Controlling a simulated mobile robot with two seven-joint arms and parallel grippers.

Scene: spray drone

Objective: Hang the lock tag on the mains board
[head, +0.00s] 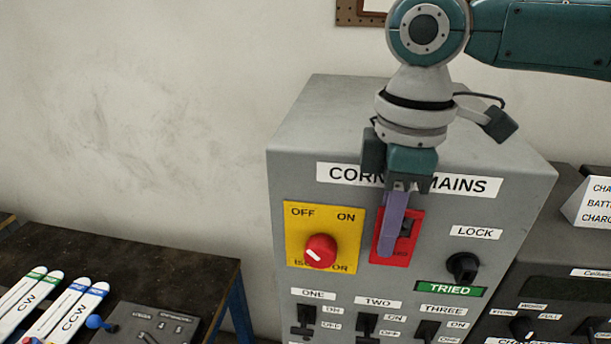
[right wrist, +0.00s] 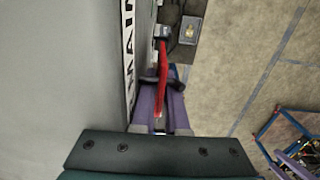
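In the right wrist view the tag (right wrist: 162,75) is edge-on between the fingers, close to the board's face. Whether it touches the board is unclear. My left gripper is out of view.
A dark bench (head: 130,265) at the lower left carries white CW and CCW strips (head: 70,312) and a grey panel. A dark charger unit (head: 560,270) stands close on the board's right. Small switches (head: 367,323) line the board's lower face.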

